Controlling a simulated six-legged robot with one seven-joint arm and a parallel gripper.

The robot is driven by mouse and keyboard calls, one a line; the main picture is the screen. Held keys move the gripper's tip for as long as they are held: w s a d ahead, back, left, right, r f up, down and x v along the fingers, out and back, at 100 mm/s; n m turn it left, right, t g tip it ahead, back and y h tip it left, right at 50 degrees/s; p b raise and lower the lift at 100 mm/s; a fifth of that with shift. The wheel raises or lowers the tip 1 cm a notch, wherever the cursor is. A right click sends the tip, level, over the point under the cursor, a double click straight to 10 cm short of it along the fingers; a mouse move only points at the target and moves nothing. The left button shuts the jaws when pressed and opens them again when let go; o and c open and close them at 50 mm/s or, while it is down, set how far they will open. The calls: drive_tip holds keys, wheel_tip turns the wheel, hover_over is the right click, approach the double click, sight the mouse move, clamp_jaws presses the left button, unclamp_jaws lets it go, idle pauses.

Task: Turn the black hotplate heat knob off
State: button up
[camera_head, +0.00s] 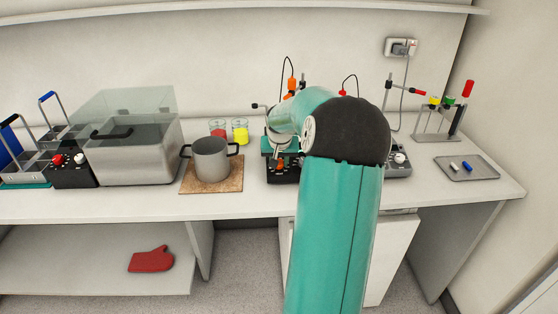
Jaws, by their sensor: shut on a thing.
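The black hotplate (284,177) stands near the front edge of the bench, mostly covered from above by my arm. An orange-red knob (280,164) shows on its front face. My gripper (279,157) reaches down over the front of this hotplate and is shut at the knob. The fingertips are small and partly hidden, so the knob's exact angle cannot be read. My teal arm hides the hotplate's right side and the bench behind it.
Left of the hotplate, a grey pot (211,160) stands on a brown board (200,187), with red (218,129) and yellow (240,132) beakers behind. A grey hotplate (398,162) with a white knob is right of my arm. A tray (466,167) lies far right.

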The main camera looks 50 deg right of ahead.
drive_tip(key=shift+n, duration=0.3)
drive_tip(key=n, duration=0.5)
drive_tip(key=shift+n, duration=0.4)
drive_tip(key=n, duration=0.5)
drive_tip(key=shift+d+y, duration=0.1)
drive_tip(key=shift+y, duration=0.3)
drive_tip(key=shift+n, duration=0.3)
drive_tip(key=o, duration=1)
drive_tip(key=v, duration=1.4)
drive_tip(key=shift+s+f, duration=0.1)
drive_tip(key=shift+s, duration=0.05)
